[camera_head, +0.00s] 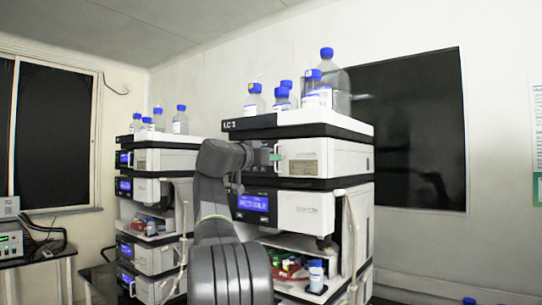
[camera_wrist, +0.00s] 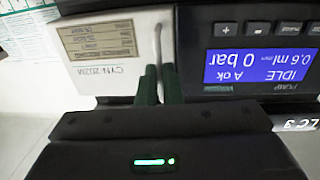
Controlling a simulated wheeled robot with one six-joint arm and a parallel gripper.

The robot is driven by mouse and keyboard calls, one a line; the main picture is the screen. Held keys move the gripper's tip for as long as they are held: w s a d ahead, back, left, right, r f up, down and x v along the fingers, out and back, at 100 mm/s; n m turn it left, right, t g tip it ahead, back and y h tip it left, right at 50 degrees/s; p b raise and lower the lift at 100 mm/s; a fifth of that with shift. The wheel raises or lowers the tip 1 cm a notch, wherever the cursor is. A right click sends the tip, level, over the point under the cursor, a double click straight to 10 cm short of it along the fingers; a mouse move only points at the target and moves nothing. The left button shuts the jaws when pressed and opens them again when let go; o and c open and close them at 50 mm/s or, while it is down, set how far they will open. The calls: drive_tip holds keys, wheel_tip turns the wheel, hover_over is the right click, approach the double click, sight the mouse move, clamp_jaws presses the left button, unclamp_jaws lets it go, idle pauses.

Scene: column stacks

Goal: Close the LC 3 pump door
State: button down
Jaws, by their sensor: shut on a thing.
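The LC 3 stack (camera_head: 345,160) stands in the middle, with its pump as the top unit. The pump door (camera_head: 306,150) is a pale panel with a label; it also shows upside down in the wrist view (camera_wrist: 110,75). My gripper (camera_head: 277,157) is at the door's left edge. In the wrist view its green fingers (camera_wrist: 159,88) are shut around the thin grey upright door handle (camera_wrist: 158,45). The pump display (camera_wrist: 262,66) beside it reads IDLE and 0 bar. I cannot tell how far the door stands from flush. My arm hides part of the pump front.
Blue-capped bottles (camera_head: 326,75) stand on top of the LC 3 stack. A second similar stack (camera_head: 165,160) stands at the left. Below the pump, an open compartment holds small bottles (camera_head: 316,275). A dark board (camera_head: 415,130) is on the wall behind.

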drive_tip(key=shift+r, duration=0.15)
idle(0.3)
drive_tip(key=c, duration=1.6)
unclamp_jaws()
drive_tip(key=shift+w+a, duration=0.1)
drive_tip(key=shift+w, duration=0.1)
drive_tip(key=shift+s, duration=0.1)
drive_tip(key=b+v, duration=0.4)
drive_tip(key=v, duration=0.9)
drive_tip(key=shift+s+a, duration=0.2)
drive_tip(key=shift+a, duration=0.05)
drive_tip(key=p+x, duration=0.3)
drive_tip(key=x, duration=1)
drive_tip(key=shift+w+d+f+p, duration=0.2)
drive_tip(key=shift+d+p, duration=0.1)
drive_tip(key=shift+p, duration=0.1)
